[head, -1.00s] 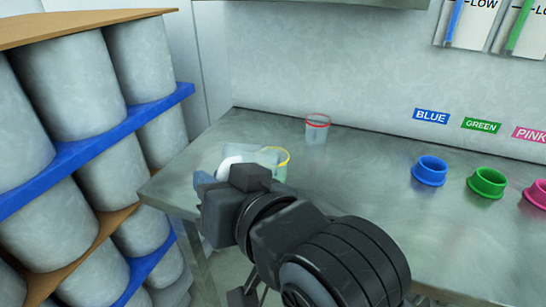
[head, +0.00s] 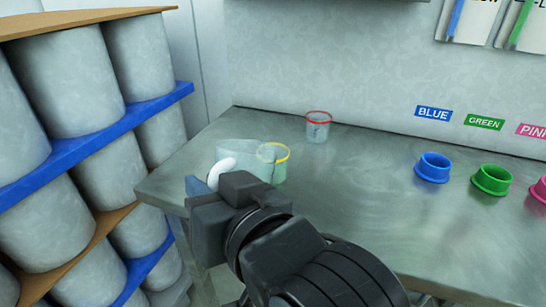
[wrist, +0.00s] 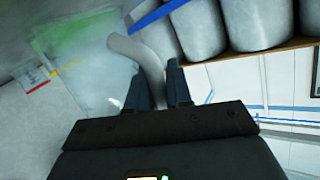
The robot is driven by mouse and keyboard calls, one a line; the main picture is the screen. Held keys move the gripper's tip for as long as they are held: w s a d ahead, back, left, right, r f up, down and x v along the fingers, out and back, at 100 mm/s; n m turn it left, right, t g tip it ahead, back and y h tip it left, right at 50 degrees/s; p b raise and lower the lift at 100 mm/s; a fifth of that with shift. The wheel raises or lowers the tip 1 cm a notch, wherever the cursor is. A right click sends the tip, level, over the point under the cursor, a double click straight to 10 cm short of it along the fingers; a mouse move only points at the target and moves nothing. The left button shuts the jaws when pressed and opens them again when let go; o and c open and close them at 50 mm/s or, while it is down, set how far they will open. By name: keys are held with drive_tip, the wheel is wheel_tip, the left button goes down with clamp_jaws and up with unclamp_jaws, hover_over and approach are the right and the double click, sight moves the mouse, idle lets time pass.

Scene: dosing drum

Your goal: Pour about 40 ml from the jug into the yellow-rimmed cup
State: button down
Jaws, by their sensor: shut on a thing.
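The clear, translucent jug (head: 240,150) is at the left end of the steel bench, with its pale curved handle (head: 222,167) toward me. My gripper (head: 203,188) is shut on that handle, which shows between the fingers in the wrist view (wrist: 148,62). The jug's body fills the upper left of the wrist view, with a green tint in it. The yellow-rimmed cup (head: 280,173) stands just right of the jug in the head view, looking greenish. The jug overlaps its left side. I cannot tell whether they touch, or how far the jug is tilted.
A red-rimmed cup (head: 318,130) stands farther back. Blue (head: 433,168), green (head: 491,180) and pink (head: 541,190) collars sit to the right, under colour labels. A rack of grey drums (head: 75,70) stands left of the bench. The middle of the bench (head: 370,180) is clear.

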drive_tip(key=s+f+n+t+b, duration=0.1)
drive_tip(key=f+b, duration=0.1)
drive_tip(key=b, duration=0.2)
drive_tip(key=s+a+f+n+t+y+b, duration=0.1)
drive_tip(key=s+n+b, duration=0.1)
drive_tip(key=b, duration=0.1)
drive_tip(key=shift+a+f+b, duration=0.1)
drive_tip(key=shift+f+b, duration=0.25)
